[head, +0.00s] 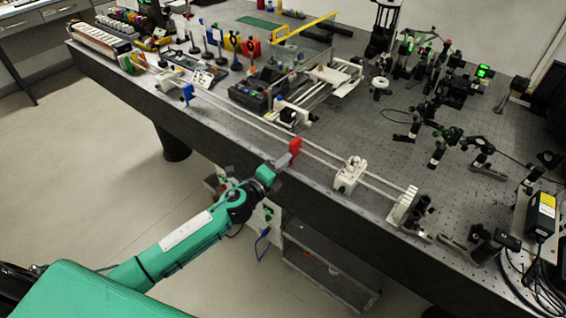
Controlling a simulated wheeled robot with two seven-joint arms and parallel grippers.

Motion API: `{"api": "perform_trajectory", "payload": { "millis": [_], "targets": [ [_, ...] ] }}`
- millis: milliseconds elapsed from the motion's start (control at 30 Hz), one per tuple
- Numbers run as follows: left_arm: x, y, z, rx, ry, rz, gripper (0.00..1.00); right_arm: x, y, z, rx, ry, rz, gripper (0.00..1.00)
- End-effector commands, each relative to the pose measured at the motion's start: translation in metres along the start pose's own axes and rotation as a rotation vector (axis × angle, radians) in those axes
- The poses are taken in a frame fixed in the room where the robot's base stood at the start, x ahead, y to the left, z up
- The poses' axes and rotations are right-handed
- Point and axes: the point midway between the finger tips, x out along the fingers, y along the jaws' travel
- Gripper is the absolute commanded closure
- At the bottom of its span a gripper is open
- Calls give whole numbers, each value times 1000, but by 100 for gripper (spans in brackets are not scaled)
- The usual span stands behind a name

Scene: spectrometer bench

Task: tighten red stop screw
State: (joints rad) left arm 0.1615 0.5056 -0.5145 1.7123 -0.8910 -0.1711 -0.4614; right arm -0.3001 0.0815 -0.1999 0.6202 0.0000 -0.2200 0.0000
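A small red block (295,147), which looks like the red stop, stands on the front rail (245,122) along the near edge of the bench. The screw itself is too small to make out. My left gripper (284,162) is at the near side of the red block, its grey fingers close below it. I cannot tell whether they touch the block or how far apart they are. The green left arm reaches up from the lower left. My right gripper is not in view.
A white carriage (350,174) and a white end block (403,206) stand to the right. Optical posts and a dark instrument (258,92) crowd the bench (345,128) behind.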

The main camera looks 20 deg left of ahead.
Motion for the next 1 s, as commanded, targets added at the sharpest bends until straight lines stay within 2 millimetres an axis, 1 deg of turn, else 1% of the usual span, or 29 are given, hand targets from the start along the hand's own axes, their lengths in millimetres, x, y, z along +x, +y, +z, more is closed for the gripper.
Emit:
{"api": "perform_trajectory", "payload": {
  "millis": [33, 67, 100, 367, 467, 567, 1000],
  "targets": [
    [0, 1, 0, 0, 0, 1, 72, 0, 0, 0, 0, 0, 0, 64],
    [0, 1, 0, -1, 0, 1, 66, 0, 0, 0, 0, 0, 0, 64],
    [0, 1, 0, -1, 0, 1, 63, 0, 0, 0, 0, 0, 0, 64],
    [-1, 0, 0, -1, 0, 0, 63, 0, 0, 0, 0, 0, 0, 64],
    [-6, 1, 0, -1, 0, 1, 63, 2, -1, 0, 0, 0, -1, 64],
    [-17, 2, 0, 0, 0, 1, 63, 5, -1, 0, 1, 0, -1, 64],
    [-96, 4, -1, -1, 1, 3, 63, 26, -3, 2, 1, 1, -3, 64]
  ]
}}
